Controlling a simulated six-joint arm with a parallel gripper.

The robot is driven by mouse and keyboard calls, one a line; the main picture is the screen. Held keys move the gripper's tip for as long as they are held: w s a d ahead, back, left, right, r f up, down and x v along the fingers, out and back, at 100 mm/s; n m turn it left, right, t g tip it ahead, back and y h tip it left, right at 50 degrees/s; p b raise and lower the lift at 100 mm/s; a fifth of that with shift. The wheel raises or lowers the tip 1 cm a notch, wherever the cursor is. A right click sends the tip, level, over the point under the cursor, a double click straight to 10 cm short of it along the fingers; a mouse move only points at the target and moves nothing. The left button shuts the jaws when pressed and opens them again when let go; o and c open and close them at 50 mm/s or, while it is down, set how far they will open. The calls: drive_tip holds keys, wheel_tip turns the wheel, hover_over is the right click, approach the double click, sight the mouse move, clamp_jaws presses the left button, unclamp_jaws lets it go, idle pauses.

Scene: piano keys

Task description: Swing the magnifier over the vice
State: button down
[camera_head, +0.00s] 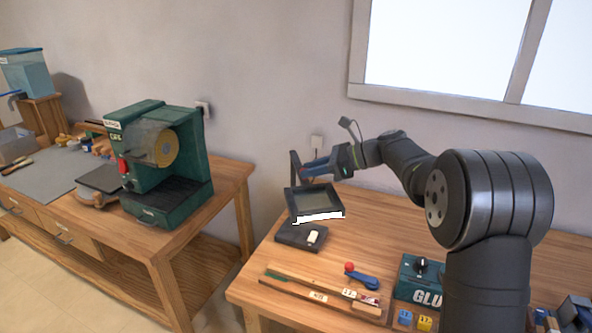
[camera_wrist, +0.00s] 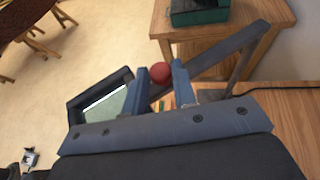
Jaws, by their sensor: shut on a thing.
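The magnifier (camera_head: 314,200) is a black square frame with a grey pane and a bright white strip along its front edge. It also shows in the wrist view (camera_wrist: 98,100), left of my fingers. A dark arm (camera_wrist: 215,62) runs from near my fingers to the upper right. My gripper (camera_head: 308,170) is at the magnifier's back edge; in the wrist view (camera_wrist: 160,80) its blue fingers are shut on a red knob (camera_wrist: 160,73). Below the magnifier is a dark block (camera_head: 290,236) with a white piece on top. I cannot tell for sure which thing is the vice.
A red-knobbed blue lever (camera_head: 362,277) and a wooden strip (camera_head: 315,287) lie at the bench front. A green box (camera_head: 418,280) marked GLU stands to the right, beside my arm. A green machine (camera_head: 165,165) stands on another bench, across a gap.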

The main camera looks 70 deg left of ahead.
drive_tip(key=w+n+g+h, duration=0.2)
drive_tip(key=w+n+h, duration=0.2)
drive_tip(key=w, duration=0.3)
drive_tip(key=shift+a+n+h, duration=0.4)
drive_tip(key=shift+a+h, duration=0.05)
drive_tip(key=shift+h, duration=0.15)
drive_tip(key=shift+w, duration=0.1)
drive_tip(key=c, duration=1.2)
unclamp_jaws()
